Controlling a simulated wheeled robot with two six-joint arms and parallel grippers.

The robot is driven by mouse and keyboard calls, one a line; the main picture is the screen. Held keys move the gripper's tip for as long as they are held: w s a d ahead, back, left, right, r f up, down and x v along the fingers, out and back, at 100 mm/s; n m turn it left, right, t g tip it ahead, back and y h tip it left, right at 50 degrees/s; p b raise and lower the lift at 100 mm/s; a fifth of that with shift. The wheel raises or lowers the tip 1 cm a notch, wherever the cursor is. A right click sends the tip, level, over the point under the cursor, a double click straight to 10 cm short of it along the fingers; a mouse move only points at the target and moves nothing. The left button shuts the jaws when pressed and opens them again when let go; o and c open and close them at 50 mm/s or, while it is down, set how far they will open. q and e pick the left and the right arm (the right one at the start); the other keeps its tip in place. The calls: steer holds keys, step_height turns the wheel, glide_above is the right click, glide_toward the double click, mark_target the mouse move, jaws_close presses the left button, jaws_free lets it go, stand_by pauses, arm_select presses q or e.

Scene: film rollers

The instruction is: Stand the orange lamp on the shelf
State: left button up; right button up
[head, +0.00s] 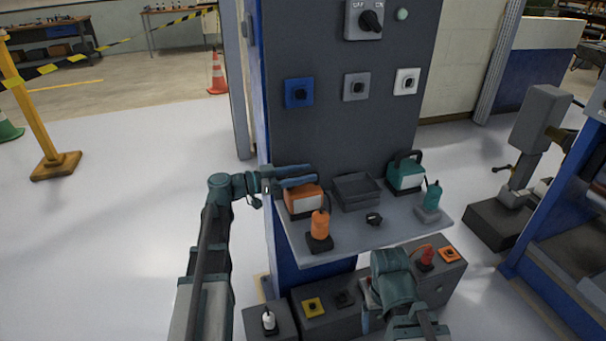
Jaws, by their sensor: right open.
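The orange lamp (303,202), a box with a pale front panel, is at the left end of the grey shelf (375,235), looking upright. I cannot tell whether its base rests fully on the shelf. My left gripper (298,176) reaches in from the left with its fingers at the top of the lamp and hides its handle. Whether the fingers are closed on the handle is not clear. An orange plug (320,222) stands in a black socket in front of the lamp. My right gripper (367,308) is open below the shelf, partly hidden by its own wrist.
A dark tray (357,190) and a teal lamp (406,175) are right of the orange lamp. A teal plug (432,195) and a small black knob (374,218) stand nearer the front edge. Below are grey boxes (330,318) with sockets and a red plug (426,257).

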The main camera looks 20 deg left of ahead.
arm_select(q)
steer(key=shift+r, duration=0.1)
steer(key=shift+a+r, duration=0.1)
steer(key=v, duration=1.1)
steer(key=shift+s+a, duration=0.25)
steer(key=shift+s, duration=0.1)
steer(key=shift+a, duration=0.1)
